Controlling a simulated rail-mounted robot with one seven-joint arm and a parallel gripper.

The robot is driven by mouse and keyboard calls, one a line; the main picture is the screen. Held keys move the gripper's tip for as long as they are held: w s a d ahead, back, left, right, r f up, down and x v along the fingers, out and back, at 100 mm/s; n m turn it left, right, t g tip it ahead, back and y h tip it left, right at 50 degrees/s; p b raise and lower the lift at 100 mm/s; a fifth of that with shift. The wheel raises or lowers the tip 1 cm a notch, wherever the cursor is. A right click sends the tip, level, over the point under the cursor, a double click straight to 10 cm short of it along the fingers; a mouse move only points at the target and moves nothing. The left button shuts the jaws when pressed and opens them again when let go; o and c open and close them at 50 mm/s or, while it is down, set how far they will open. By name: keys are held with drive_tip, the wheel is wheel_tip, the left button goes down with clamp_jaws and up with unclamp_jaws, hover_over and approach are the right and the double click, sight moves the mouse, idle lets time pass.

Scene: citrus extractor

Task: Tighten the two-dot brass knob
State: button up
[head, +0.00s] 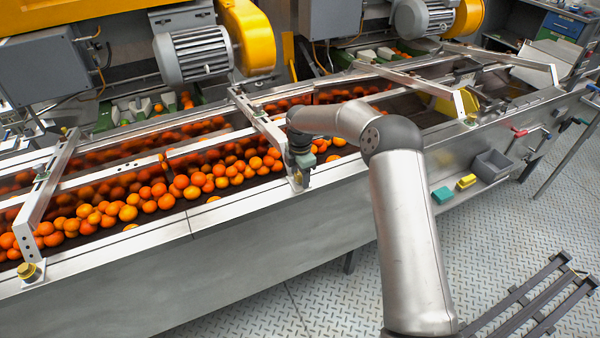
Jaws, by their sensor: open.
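A brass knob (29,271) sits at the near end of the left cross bracket, on the trough's front rail. Another brass knob (470,119) sits at the near end of a cross bracket to the right. My gripper (299,181) is open and points down at the near end of the middle cross bracket (258,118). Any knob there is hidden behind the gripper. I cannot tell whether the fingers touch anything.
Many oranges (160,190) fill the trough behind the front rail (130,238). Motors with yellow guards (247,35) stand behind. A grey bin (491,166), a yellow block (466,181) and a teal block (442,195) lie on the right ledge. The floor in front is mostly clear.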

drive_tip(key=shift+f, duration=0.1)
drive_tip(key=c, duration=1)
drive_tip(key=shift+o, duration=0.2)
drive_tip(key=shift+m+b, duration=0.3)
drive_tip(key=m+b, duration=0.2)
drive_tip(key=shift+f+m, duration=0.15)
drive_tip(key=shift+m, duration=0.15)
drive_tip(key=m+b, duration=0.3)
drive_tip(key=m, duration=0.2)
drive_tip(key=m+b, duration=0.1)
drive_tip(key=m, duration=0.2)
drive_tip(key=m+b, duration=0.1)
drive_tip(key=m, duration=0.1)
drive_tip(key=shift+r+m, duration=0.2)
drive_tip(key=shift+m, duration=0.2)
drive_tip(key=shift+r+m+b, duration=0.1)
drive_tip(key=shift+m+b, duration=0.25)
drive_tip(key=shift+m, duration=1.95)
drive_tip(key=shift+w, duration=0.1)
